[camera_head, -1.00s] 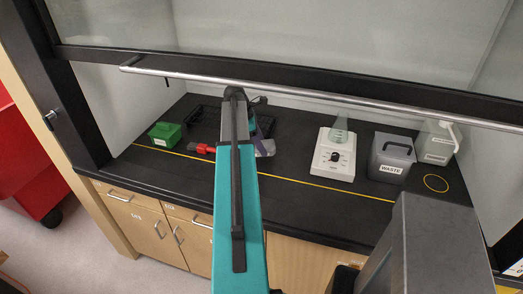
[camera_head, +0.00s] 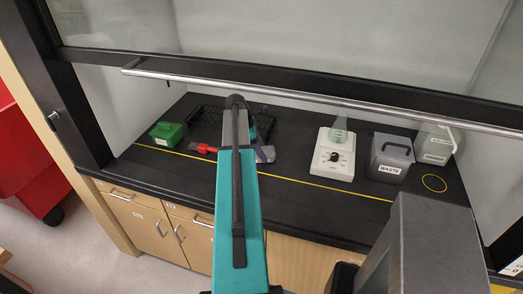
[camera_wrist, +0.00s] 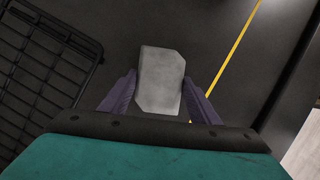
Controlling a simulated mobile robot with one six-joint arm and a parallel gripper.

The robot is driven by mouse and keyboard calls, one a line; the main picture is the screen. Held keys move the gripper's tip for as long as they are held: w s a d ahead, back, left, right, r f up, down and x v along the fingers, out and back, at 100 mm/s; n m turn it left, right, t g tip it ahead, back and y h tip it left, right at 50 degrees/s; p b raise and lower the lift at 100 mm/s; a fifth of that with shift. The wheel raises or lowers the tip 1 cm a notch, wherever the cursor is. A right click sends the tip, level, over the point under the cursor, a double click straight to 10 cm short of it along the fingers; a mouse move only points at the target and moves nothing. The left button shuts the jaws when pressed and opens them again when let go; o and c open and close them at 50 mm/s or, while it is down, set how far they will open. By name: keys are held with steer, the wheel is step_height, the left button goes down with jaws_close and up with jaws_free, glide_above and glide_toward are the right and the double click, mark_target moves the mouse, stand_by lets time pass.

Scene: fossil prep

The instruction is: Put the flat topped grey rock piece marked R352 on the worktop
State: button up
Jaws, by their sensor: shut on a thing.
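A grey rock piece with a flat, pale face (camera_wrist: 160,80) is between the purple fingers of my gripper (camera_wrist: 161,84) in the wrist view. The gripper is shut on it. No mark such as R352 can be read on the face that shows. The black worktop (camera_head: 300,205) lies beneath the gripper; I cannot tell whether the rock touches it. In the head view my arm hides much of the gripper (camera_head: 264,153) and the rock.
A black wire rack (camera_head: 205,116) stands behind the gripper. A red tool (camera_head: 203,148) and a green box (camera_head: 166,134) are to the left. A white stirrer (camera_head: 334,160) and a grey WASTE bin (camera_head: 391,160) are to the right. A raised sash with a rail is above.

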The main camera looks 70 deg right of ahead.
steer(key=o, duration=1.6)
steer(key=shift+f, duration=0.1)
steer(key=shift+c, duration=0.2)
steer(key=shift+r, duration=0.25)
steer(key=b+v, duration=0.4)
steer(key=v, duration=0.7)
steer(key=shift+w+r, duration=0.2)
steer(key=shift+r, duration=0.15)
steer(key=shift+w, duration=0.1)
